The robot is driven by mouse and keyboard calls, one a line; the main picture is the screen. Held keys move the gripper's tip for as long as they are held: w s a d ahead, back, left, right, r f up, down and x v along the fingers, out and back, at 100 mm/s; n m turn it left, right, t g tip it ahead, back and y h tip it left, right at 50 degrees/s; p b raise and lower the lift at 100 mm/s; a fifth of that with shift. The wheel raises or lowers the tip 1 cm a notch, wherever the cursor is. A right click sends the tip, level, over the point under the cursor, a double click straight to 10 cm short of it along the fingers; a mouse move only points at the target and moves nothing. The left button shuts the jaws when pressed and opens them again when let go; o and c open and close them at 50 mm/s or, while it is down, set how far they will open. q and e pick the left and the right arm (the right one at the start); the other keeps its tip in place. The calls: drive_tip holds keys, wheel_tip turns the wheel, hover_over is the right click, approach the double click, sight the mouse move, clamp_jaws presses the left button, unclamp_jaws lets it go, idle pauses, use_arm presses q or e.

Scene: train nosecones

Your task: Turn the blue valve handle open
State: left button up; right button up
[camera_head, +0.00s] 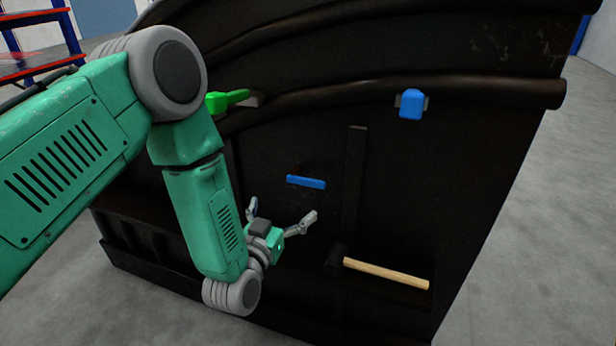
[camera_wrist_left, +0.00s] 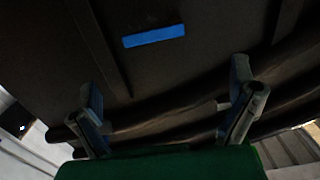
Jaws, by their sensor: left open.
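A short flat blue bar (camera_head: 306,182) sits level on the dark panel, in the middle of the head view. It also shows in the left wrist view (camera_wrist_left: 154,36), slightly tilted, beyond the fingertips. A blue block-like handle (camera_head: 411,103) sits on the thick pipe at the upper right. I cannot tell for sure which of the two is the valve handle. My left gripper (camera_head: 280,211) is below the blue bar in the head view, with fingers spread, empty and apart from it. The fingers also show spread in the left wrist view (camera_wrist_left: 164,88). My right gripper is not in view.
A green handle (camera_head: 228,99) sticks out near my left arm. A hammer with a wooden handle (camera_head: 386,273) lies on the ledge at the lower right. A vertical dark rib (camera_head: 352,180) stands right of the blue bar. A red and blue rack (camera_head: 35,50) is at the far left.

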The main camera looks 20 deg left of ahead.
sight(302, 180)
use_arm(q)
drive_tip(key=w, duration=0.5)
drive_tip(key=shift+w+d, duration=0.1)
drive_tip(key=shift+w, duration=0.2)
drive_tip(key=w, duration=0.1)
drive_tip(key=w+d, duration=0.1)
drive_tip(key=w, duration=0.1)
drive_tip(key=w+d, duration=0.1)
drive_tip(key=w, duration=0.1)
drive_tip(key=shift+w+d+r+b, duration=0.15)
drive_tip(key=shift+w+d+b, duration=0.1)
drive_tip(key=shift+b, duration=0.15)
drive_tip(key=shift+w+a, duration=0.5)
drive_tip(key=shift+a, duration=0.05)
drive_tip(key=shift+w+a, duration=0.1)
drive_tip(key=shift+a, duration=0.45)
drive_tip(key=shift+d+r, duration=0.1)
drive_tip(key=shift+d, duration=0.5)
drive_tip(key=c, duration=1.5)
